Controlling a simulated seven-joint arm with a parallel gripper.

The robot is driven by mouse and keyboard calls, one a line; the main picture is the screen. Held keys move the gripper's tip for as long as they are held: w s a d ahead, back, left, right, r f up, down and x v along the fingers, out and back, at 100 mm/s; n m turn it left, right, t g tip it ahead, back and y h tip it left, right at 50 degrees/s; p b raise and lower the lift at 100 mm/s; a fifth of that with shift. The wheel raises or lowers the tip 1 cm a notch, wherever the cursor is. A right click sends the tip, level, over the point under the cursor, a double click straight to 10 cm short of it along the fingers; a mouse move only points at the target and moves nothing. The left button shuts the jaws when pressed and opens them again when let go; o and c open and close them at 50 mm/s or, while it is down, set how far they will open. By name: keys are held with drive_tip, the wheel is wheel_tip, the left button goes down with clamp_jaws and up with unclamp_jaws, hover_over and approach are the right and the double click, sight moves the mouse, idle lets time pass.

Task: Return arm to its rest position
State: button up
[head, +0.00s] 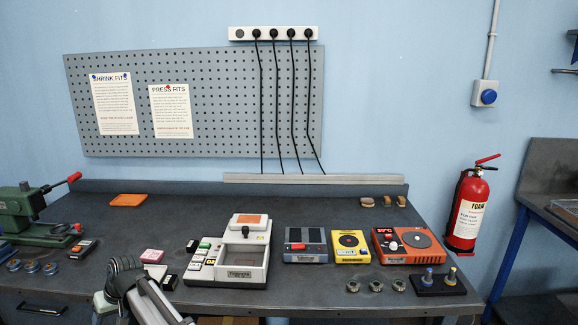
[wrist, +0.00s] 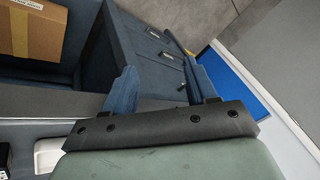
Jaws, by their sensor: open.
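My gripper (wrist: 160,82) shows in the wrist view with its two blue fingers spread apart and nothing between them. It points down past the front of the bench, towards a dark drawer unit (wrist: 140,40) and the floor (wrist: 215,18). In the head view, part of my arm (head: 150,300) rises at the bottom edge, left of centre, in front of the bench (head: 320,296). I cannot make out the fingers in the head view.
A cardboard box (wrist: 40,28) is at the upper left of the wrist view. On the bench stand a white machine (head: 232,262), a yellow device (head: 350,246), a red-orange device (head: 402,244) and a green press (head: 22,212). A fire extinguisher (head: 468,208) hangs at right.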

drive_tip(key=s+d+f+m+g+h, duration=0.1)
drive_tip(key=s+d+f+m+h, duration=0.15)
drive_tip(key=d+f, duration=1.65)
drive_tip(key=s+d+f+m+g+h, duration=0.15)
drive_tip(key=d+f+m, duration=0.25)
drive_tip(key=d+f, duration=1.45)
drive_tip(key=s+d+f+m, duration=0.1)
drive_tip(key=s+d, duration=0.2)
drive_tip(key=d, duration=0.3)
drive_tip(key=s+d+f+g+h, duration=0.1)
drive_tip(key=s+d+f, duration=0.15)
drive_tip(key=d, duration=0.45)
drive_tip(key=s+d+f+m, duration=0.1)
drive_tip(key=s+d, duration=0.3)
drive_tip(key=d, duration=0.2)
drive_tip(key=s+d+f+g, duration=0.1)
drive_tip(key=s+d, duration=0.4)
drive_tip(key=s, duration=0.3)
drive_tip(key=s+d+f+m+g, duration=0.1)
drive_tip(key=s+d+g, duration=0.1)
drive_tip(key=s+d, duration=0.4)
drive_tip(key=shift+s+f, duration=0.35)
drive_tip(key=shift+s, duration=0.75)
